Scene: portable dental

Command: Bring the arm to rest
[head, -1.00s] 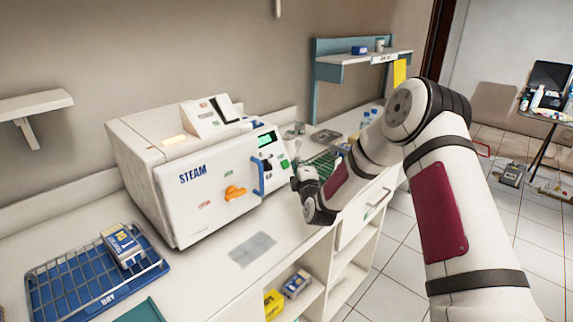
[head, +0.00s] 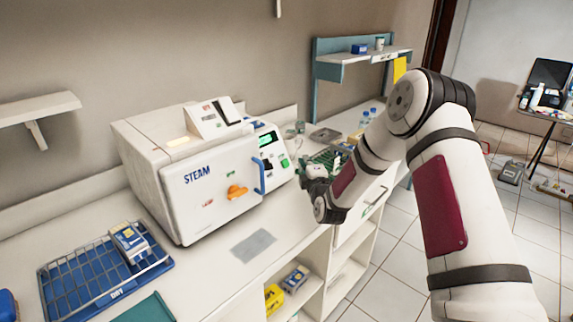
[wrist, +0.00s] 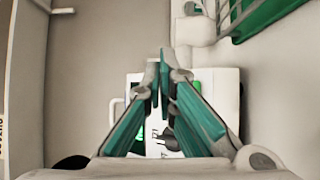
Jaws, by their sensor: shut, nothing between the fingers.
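My arm reaches in from the right in the head view, bent at a raised elbow, with its forearm sloping down to the left. My gripper (head: 312,180) is at its lower end, above the counter's front edge, right of the white STEAM sterilizer (head: 205,192). Its fingers are hard to make out there. In the wrist view my gripper (wrist: 159,72) has its green-sided fingers together at the tips, with nothing between them. A white panel with a green screen (wrist: 196,78) shows behind the fingers; I cannot tell any contact.
A blue DRY tray with a wire rack (head: 75,290) stands at the left on the white counter (head: 205,262). A green rack (head: 322,158) is behind my gripper. A wall shelf (head: 345,58) is beyond.

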